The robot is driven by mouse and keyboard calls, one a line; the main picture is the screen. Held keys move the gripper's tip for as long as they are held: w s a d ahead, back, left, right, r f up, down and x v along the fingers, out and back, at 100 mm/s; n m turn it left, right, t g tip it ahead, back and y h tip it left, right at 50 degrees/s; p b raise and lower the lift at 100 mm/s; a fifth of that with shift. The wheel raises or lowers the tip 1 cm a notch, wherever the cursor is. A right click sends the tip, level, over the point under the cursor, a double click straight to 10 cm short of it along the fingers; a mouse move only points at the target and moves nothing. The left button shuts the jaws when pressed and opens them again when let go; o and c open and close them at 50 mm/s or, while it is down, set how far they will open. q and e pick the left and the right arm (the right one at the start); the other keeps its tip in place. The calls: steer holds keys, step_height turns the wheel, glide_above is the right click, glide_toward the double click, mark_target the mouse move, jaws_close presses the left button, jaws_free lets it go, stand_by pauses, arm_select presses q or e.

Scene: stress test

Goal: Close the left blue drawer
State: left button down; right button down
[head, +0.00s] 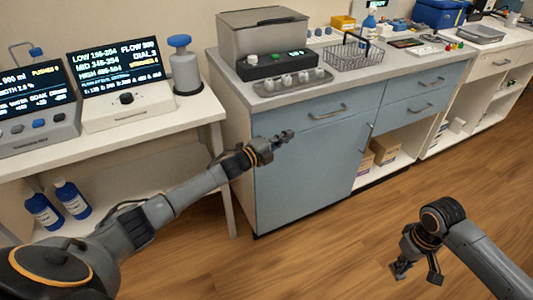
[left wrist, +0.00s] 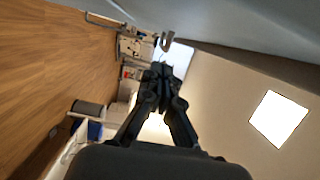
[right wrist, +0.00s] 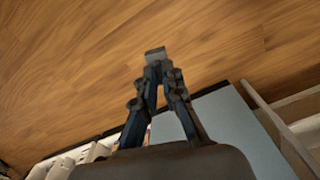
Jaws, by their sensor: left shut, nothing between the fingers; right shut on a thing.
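The left blue drawer (head: 300,122) is at the top left of the blue cabinet, with a metal bar handle (head: 328,112). Its front looks nearly flush with the cabinet; I cannot tell whether a small gap remains. My left gripper (head: 287,136) is shut and empty, in front of the drawer's lower left part; I cannot tell whether it touches. In the left wrist view its fingertips (left wrist: 160,70) meet below a grey-blue surface with metal handles. My right gripper (head: 418,277) hangs low over the floor at right; in its wrist view the fingers close on a small grey thing (right wrist: 155,53).
A white table (head: 150,118) with instruments stands at left, bottles below. The wooden floor (head: 330,240) in front is clear.

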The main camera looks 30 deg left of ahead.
steer(key=shift+r+p, duration=0.35)
steer(key=shift+r, duration=0.1)
arm_select(q)
steer(key=v, duration=0.9)
steer(key=shift+s+a+f, duration=0.15)
steer(key=shift+s+a, duration=0.05)
steer(key=shift+s, duration=0.15)
arm_select(e)
steer(key=shift+w+a, duration=0.1)
